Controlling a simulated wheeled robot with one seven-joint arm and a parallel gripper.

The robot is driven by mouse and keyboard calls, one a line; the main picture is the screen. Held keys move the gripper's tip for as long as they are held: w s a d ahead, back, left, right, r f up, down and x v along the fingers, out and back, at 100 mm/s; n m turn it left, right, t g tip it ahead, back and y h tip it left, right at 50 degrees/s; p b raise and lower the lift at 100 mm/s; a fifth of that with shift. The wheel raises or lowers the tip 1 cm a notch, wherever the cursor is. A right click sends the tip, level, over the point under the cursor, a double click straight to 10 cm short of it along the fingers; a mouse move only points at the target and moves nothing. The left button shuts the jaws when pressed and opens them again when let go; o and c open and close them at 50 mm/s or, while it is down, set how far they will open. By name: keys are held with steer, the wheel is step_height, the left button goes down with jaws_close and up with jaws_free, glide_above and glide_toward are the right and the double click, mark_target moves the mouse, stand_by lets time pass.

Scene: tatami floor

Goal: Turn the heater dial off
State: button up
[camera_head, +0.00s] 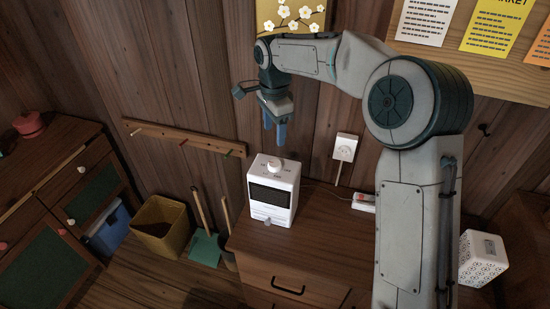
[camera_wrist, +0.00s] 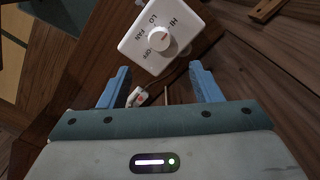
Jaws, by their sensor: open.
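The white heater (camera_head: 271,194) stands on a wooden cabinet, with a dark grille on its front. Its round white dial (camera_head: 274,164) is on top. In the wrist view the dial (camera_wrist: 157,41) is ringed by the labels OFF, FAN, LO and HI; I cannot tell which one it points to. My gripper (camera_head: 275,138) is above the dial, pointing down, its blue fingers apart from it. In the wrist view my gripper (camera_wrist: 160,70) is open and empty, with the dial seen beyond and between the two fingertips.
A wall outlet (camera_head: 345,147) and a power strip (camera_head: 363,202) are right of the heater. A peg rail (camera_head: 180,136) is on the wall to the left. A patterned white box (camera_head: 484,258) stands at the right. The cabinet top (camera_head: 325,240) in front is clear.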

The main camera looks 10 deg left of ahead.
mark_target(274, 163)
step_height(274, 163, down, 12)
steer(key=shift+r+p, duration=0.25)
steer(key=shift+p, duration=0.6)
steer(key=c, duration=1)
